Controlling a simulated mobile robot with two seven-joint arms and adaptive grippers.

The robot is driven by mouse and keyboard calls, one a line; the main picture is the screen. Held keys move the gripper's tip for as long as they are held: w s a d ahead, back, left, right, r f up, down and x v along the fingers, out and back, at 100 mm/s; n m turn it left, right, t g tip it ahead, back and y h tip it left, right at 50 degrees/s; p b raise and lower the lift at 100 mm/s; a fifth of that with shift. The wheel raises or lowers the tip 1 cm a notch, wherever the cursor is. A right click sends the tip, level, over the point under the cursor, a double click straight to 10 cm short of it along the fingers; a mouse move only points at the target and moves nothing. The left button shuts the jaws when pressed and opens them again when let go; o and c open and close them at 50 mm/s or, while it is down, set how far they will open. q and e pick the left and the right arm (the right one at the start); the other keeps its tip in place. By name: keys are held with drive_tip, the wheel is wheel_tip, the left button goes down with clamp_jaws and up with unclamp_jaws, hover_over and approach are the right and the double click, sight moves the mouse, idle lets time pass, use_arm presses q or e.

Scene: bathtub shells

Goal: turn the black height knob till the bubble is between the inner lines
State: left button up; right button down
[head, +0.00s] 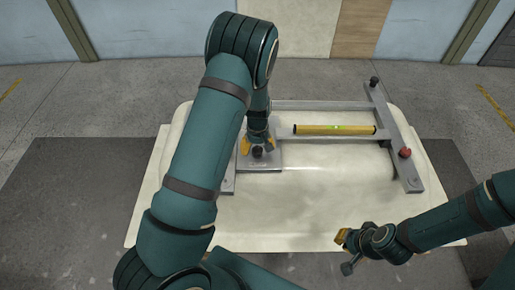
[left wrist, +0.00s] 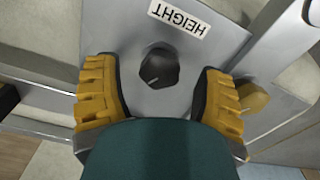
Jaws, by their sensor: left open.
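The black height knob (head: 257,152) sits on a grey metal plate in the head view. In the left wrist view the knob (left wrist: 159,68) has a pale pointer line and lies beside a label reading HEIGHT (left wrist: 179,17). My left gripper (left wrist: 160,95) is open, with its yellow fingers on either side of the knob and gaps to both. The yellow spirit level (head: 334,130) lies on the crossbar with a green vial near its middle; the bubble is too small to place against the lines. My right gripper (head: 343,240) is over the lower right, away from the knob; its jaws are unclear.
The grey frame carries a red knob (head: 405,153) and a black knob (head: 374,81) on its right bar (head: 398,130). The frame rests on a cream tub shell (head: 310,205). A brass-coloured round part (left wrist: 253,97) is close beside the right-hand finger in the left wrist view.

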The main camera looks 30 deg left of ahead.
sight(257, 149)
use_arm(q)
wheel_tip(257, 149, up, 11)
drive_tip(key=shift+r, duration=0.2)
drive_tip(key=shift+s, duration=0.1)
idle(2.5)
